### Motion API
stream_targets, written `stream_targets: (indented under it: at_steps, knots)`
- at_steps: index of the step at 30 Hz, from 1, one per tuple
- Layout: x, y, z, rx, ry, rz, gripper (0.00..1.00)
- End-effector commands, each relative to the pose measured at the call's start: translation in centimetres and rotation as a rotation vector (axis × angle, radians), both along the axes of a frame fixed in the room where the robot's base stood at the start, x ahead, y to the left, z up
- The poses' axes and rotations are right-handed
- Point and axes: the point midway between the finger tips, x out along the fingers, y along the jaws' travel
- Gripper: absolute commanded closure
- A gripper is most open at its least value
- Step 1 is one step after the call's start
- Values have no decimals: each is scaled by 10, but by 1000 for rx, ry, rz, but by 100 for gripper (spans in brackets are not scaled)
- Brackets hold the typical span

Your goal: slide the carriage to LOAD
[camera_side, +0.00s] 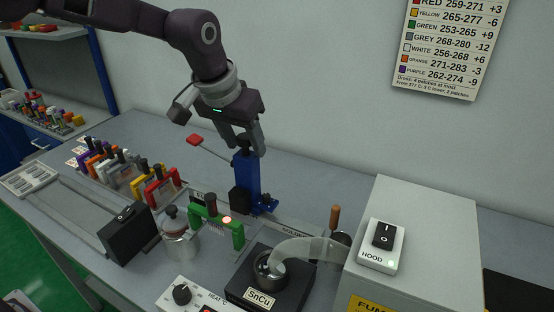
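The carriage appears to be the upright blue post (246,178) on a low track, with a dark block at its side and a blue foot. A dark knob (243,141) tops it. My gripper (245,142) points down at the top of the post, with its fingers beside the knob. Whether they press on it is not clear. A rod with a red end (194,140) sticks out to the left of the post. A partly hidden track label (293,230) begins "SOLDER". I cannot make out a LOAD label.
A green-framed piece (237,233) with a glowing orange spot stands in front of the post. A steel pot (179,243) and black box (127,234) are front left. Several coloured holders (160,190) stand left. The SnCu pot (270,268) and hood box (425,235) are right.

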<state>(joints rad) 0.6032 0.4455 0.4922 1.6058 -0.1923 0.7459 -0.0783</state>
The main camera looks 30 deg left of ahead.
Motion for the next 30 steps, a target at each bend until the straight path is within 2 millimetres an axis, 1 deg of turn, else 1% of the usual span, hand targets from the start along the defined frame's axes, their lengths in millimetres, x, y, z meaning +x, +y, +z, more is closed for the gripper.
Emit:
stream_targets:
  at_steps: [5, 8, 24, 27, 30]
  knots:
    - [0, 0, 0, 0, 1, 0, 51]
    - [0, 0, 4, 0, 1, 0, 51]
    - [0, 0, 60, 0, -1, 0, 51]
    - [0, 0, 67, 1, 0, -1, 51]
    - [-1, 0, 70, 1, 3, 0, 51]
